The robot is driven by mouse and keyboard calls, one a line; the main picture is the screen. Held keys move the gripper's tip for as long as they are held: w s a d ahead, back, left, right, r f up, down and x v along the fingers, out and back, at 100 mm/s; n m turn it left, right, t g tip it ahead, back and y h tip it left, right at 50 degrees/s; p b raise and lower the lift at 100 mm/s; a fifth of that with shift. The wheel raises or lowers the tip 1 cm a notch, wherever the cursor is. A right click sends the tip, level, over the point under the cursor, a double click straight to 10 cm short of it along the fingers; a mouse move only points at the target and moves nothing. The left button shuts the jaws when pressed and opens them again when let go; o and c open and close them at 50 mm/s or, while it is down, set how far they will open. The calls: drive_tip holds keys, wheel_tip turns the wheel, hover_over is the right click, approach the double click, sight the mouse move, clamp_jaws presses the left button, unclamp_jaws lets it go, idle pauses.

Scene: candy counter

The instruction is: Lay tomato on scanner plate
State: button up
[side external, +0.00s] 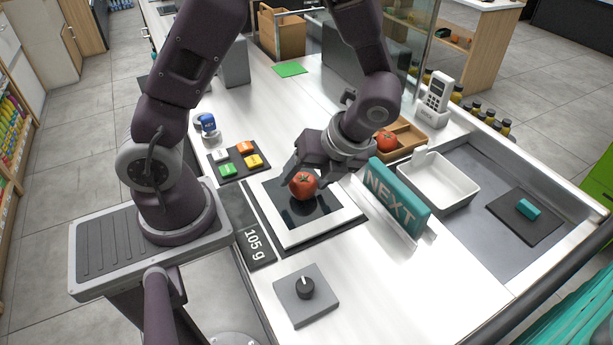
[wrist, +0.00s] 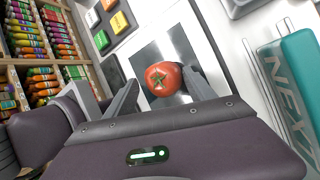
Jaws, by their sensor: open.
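A red tomato (side external: 303,184) with a green calyx is at the dark glass of the scanner plate (side external: 336,218), which has a pale frame. It appears to rest on the glass, with a dark reflection below it. My gripper (side external: 308,177) is low over the plate, with its fingers on either side of this tomato. In the wrist view, the tomato (wrist: 163,79) sits between the open fingers, with a gap at the left finger and the right finger close beside it. A second tomato (side external: 387,142) lies in the wooden box (side external: 408,137).
A teal NEXT sign (side external: 397,197) stands close right of the plate. Coloured buttons (side external: 240,161), a knob box (side external: 305,296) and a white tray (side external: 438,182) surround the area. The counter in front is clear.

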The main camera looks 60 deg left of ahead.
drive_tip(key=shift+v, duration=2.9)
drive_tip(key=o, duration=0.6)
wheel_tip(320, 180, up, 7)
drive_tip(key=w+d+n, duration=0.1)
drive_tip(key=d, duration=0.2)
drive_tip(key=s+r+n+t+h, duration=0.1)
drive_tip(key=s+r+n+t, duration=0.1)
drive_tip(key=n, duration=0.5)
drive_tip(key=s+a+r+n+t+h, duration=0.1)
drive_tip(key=s+r+n+t+h, duration=0.1)
drive_tip(key=s+n, duration=0.3)
drive_tip(key=s+a+r+n+t+h, duration=0.1)
drive_tip(key=s+n+t, duration=0.3)
drive_tip(key=n, duration=0.4)
drive_tip(key=shift+s+r+n+h, duration=0.15)
drive_tip(key=shift+r+n+h, duration=0.15)
drive_tip(key=shift+r+h, duration=0.35)
